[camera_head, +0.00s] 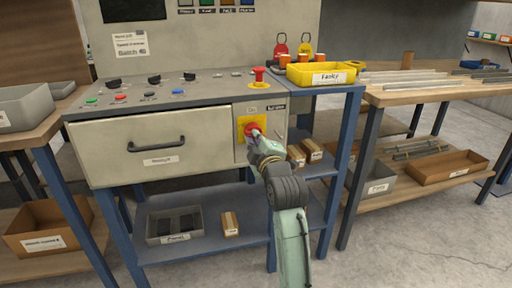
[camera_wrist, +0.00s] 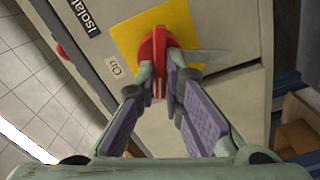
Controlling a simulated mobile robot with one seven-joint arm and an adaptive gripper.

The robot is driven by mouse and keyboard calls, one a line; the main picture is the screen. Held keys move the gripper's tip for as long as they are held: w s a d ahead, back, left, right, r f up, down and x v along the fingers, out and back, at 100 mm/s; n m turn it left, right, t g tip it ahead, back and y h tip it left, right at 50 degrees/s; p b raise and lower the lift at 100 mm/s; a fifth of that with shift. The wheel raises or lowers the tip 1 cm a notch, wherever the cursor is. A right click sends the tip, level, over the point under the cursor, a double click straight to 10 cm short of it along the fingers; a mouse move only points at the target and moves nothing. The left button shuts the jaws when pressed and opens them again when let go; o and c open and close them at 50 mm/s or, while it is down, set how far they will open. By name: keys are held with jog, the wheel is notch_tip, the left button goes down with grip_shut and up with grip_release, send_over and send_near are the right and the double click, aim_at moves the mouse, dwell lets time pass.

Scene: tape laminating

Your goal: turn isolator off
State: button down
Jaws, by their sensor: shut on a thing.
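The isolator is a red rotary handle (camera_wrist: 158,48) on a yellow plate (camera_wrist: 124,34), set on the cabinet front. In the wrist view an "On" label (camera_wrist: 115,67) and an "Isolator" label (camera_wrist: 84,14) sit to its left. My gripper (camera_wrist: 160,72) is shut on the red handle, with one finger on each side of its grip. In the head view the yellow plate (camera_head: 241,124) shows around the handle (camera_head: 251,129), and my gripper (camera_head: 259,136) reaches it from below right, hiding part of it.
A drawer with a black handle (camera_head: 156,145) is left of the isolator. A red emergency button (camera_head: 259,74) and a yellow tray (camera_head: 327,67) are above. Small cardboard boxes (camera_head: 312,150) lie on a shelf to the right. Open floor (camera_head: 400,250) lies at the front right.

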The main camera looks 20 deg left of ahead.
jog(key=shift+f+n+b, duration=0.2)
jog(key=shift+n+b, duration=1.35)
jog(key=shift+n, duration=0.75)
jog(key=c, duration=1.7)
grip_release()
jog(key=shift+s, duration=0.1)
jog(key=v, duration=1.2)
